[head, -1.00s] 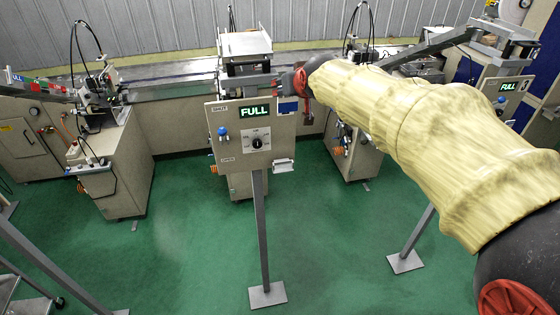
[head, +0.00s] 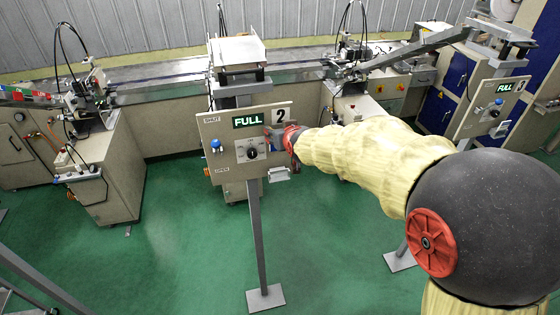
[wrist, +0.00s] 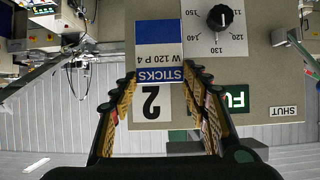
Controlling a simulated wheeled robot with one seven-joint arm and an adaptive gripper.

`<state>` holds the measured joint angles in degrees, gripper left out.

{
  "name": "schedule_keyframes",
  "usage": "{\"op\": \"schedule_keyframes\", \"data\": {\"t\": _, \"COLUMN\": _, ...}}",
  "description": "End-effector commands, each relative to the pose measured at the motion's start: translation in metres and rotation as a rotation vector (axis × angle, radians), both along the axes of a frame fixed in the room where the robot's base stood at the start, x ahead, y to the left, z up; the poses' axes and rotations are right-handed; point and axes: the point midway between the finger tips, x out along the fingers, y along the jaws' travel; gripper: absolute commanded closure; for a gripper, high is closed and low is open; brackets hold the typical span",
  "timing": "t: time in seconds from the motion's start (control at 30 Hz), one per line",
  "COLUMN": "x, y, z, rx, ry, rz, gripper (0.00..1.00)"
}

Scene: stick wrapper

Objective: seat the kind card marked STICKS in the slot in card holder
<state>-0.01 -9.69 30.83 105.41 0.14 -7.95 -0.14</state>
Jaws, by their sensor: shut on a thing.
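My gripper (wrist: 158,78) is shut on the STICKS card (wrist: 158,48), with the card's lettered end between the fingertips. The card is blue and white, marked STICKS and W 120 P 4, and appears upside down in the wrist view. In the head view my gripper (head: 287,139) is at the right side of the panel (head: 222,150), below the number 2 plate (head: 281,115), and mostly hides the card. A small pale bracket (head: 279,174), perhaps the card holder, is at the panel's lower right, below my gripper. Its slot cannot be made out, nor whether the card touches it.
The panel carries a lit FULL sign (head: 248,120), a dial (head: 252,152) and a blue knob (head: 216,145). A post (head: 257,240) stands below it. A sloping grey chute (head: 415,50) lies behind my arm. Green floor in front is open.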

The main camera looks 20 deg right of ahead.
Motion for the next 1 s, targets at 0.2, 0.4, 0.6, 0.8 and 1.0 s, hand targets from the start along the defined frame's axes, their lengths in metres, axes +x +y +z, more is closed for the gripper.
{"op": "schedule_keyframes", "data": {"t": 0.2, "x": -0.001, "y": 0.0, "z": -0.054, "rx": 0.0, "ry": 0.007, "rz": 0.0, "gripper": 0.77}}
{"op": "schedule_keyframes", "data": {"t": 0.4, "x": 0.0, "y": 0.0, "z": -0.083, "rx": 0.0, "ry": 0.002, "rz": 0.0, "gripper": 0.77}}
{"op": "schedule_keyframes", "data": {"t": 0.6, "x": 0.0, "y": 0.0, "z": -0.101, "rx": 0.0, "ry": 0.005, "rz": 0.0, "gripper": 0.77}}
{"op": "schedule_keyframes", "data": {"t": 0.8, "x": -0.002, "y": 0.0, "z": -0.131, "rx": 0.0, "ry": 0.011, "rz": 0.0, "gripper": 0.95}}
{"op": "schedule_keyframes", "data": {"t": 1.0, "x": -0.005, "y": 0.0, "z": -0.143, "rx": 0.0, "ry": 0.022, "rz": 0.0, "gripper": 1.0}}
